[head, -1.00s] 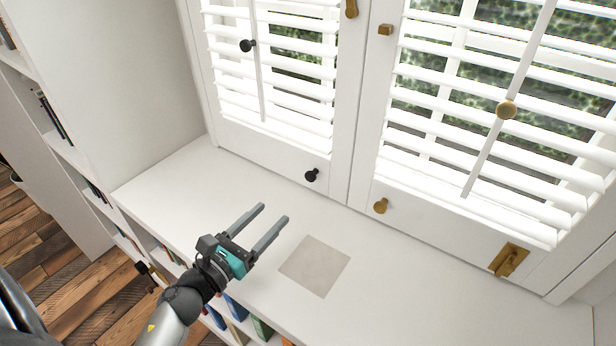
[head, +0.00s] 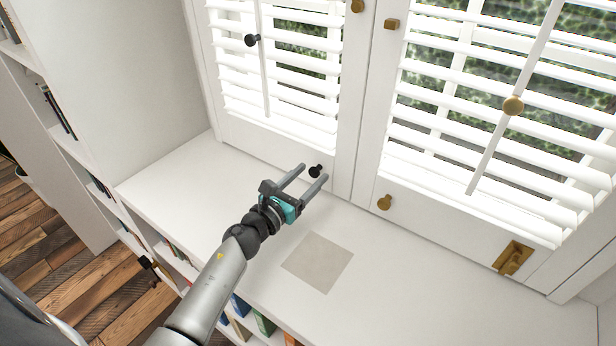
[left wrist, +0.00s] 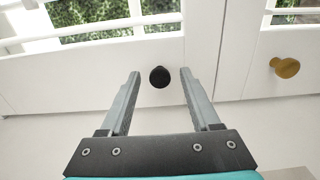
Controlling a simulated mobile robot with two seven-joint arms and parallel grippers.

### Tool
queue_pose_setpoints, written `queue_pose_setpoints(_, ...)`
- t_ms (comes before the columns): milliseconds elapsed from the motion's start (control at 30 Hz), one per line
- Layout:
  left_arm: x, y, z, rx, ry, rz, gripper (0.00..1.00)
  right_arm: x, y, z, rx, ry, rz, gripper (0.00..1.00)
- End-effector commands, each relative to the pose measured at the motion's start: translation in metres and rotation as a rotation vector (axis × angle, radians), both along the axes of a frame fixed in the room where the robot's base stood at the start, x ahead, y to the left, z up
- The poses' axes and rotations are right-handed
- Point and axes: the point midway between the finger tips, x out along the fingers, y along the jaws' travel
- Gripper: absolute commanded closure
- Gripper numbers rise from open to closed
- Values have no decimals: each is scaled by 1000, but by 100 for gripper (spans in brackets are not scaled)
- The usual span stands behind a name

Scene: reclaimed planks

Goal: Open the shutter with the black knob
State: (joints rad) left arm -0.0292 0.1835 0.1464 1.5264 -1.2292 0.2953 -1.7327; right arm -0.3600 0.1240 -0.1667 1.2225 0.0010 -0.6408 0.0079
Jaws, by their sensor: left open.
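The left shutter (head: 232,132) is white with slats and appears closed against its neighbour. A black knob (head: 316,171) sits on its bottom rail near the right edge. Another black knob (head: 251,40) sits on its tilt rod. My left gripper (head: 313,171) is open, with its two grey fingers pointing at the lower black knob. In the left wrist view the black knob (left wrist: 159,77) shows between the fingertips (left wrist: 159,73), with a gap on each side. I cannot tell how far the fingers reach along it. My right gripper is not in view.
The right shutter (head: 430,197) has a brass knob (head: 384,202), a brass tilt-rod knob (head: 513,106) and a brass plate (head: 512,258). The white sill (head: 400,290) below is clear except for a flat beige square (head: 318,262). Bookshelves stand left and below.

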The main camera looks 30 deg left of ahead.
Motion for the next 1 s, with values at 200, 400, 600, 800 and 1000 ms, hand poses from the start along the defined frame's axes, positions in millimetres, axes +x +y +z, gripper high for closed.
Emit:
queue_pose_setpoints(200, 1, 0, 0, 0, 0, 0, 37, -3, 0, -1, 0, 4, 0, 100)
queue_pose_setpoints(400, 1, 0, 0, 0, 0, 0, 52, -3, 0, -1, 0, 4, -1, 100)
queue_pose_setpoints(600, 1, 0, 0, 0, 0, 0, 75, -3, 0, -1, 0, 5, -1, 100)
queue_pose_setpoints(800, 1, 0, 0, 0, 0, 0, 98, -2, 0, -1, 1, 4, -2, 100)
queue_pose_setpoints(1000, 1, 0, 0, 0, 0, -1, 100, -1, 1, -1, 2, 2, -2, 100)
